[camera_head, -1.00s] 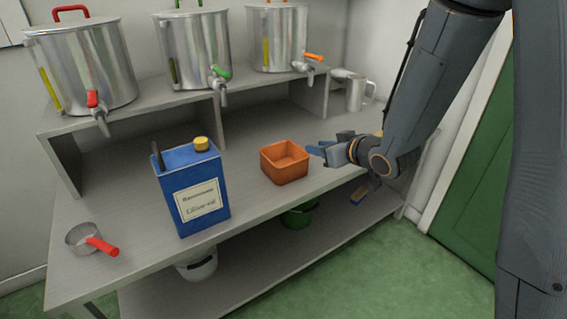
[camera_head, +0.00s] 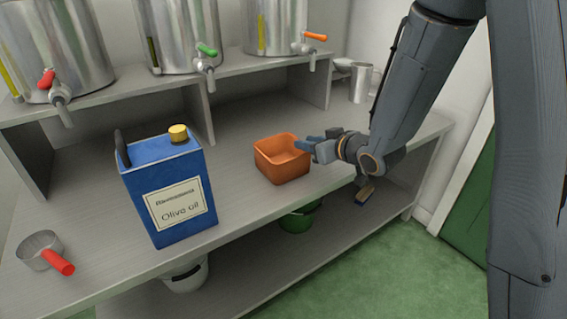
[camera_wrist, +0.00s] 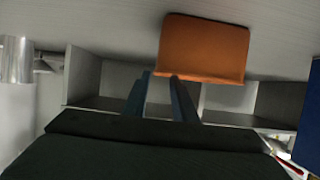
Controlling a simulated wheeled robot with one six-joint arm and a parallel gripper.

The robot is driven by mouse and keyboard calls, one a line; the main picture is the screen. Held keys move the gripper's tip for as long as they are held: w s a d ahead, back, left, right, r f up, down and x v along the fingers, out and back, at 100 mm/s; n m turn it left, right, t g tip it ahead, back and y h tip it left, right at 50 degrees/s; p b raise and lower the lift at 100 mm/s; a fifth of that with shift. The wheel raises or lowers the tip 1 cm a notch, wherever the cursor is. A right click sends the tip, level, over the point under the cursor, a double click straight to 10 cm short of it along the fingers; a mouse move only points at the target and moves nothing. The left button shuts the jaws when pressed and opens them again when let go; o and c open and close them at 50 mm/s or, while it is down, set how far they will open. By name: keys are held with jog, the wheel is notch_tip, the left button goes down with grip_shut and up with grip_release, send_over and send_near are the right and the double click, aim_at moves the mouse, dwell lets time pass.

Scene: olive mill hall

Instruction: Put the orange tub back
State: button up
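The orange tub (camera_head: 282,160) stands upright on the grey worktop (camera_head: 225,165), right of the oil can, and looks empty. It fills the upper middle of the wrist view (camera_wrist: 205,48). My gripper (camera_head: 308,140) is at the tub's right side, with its blue fingers level with the rim. In the wrist view my gripper (camera_wrist: 160,76) has its two fingers apart with a gap between them, and the right finger's tip overlaps the tub's edge. Whether it touches the tub I cannot tell.
A blue olive oil can (camera_head: 170,190) stands left of the tub. A metal scoop with a red handle (camera_head: 45,253) lies further left. Steel vats (camera_head: 180,35) with taps stand on the raised shelf behind. A metal jug (camera_head: 361,82) stands at the back right.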

jog(key=b+x, duration=0.1)
jog(key=x, duration=0.4)
jog(key=shift+w+d+f, duration=0.1)
jog(key=shift+w+d, duration=0.05)
jog(key=shift+w, duration=0.1)
grip_shut()
dwell(1.2)
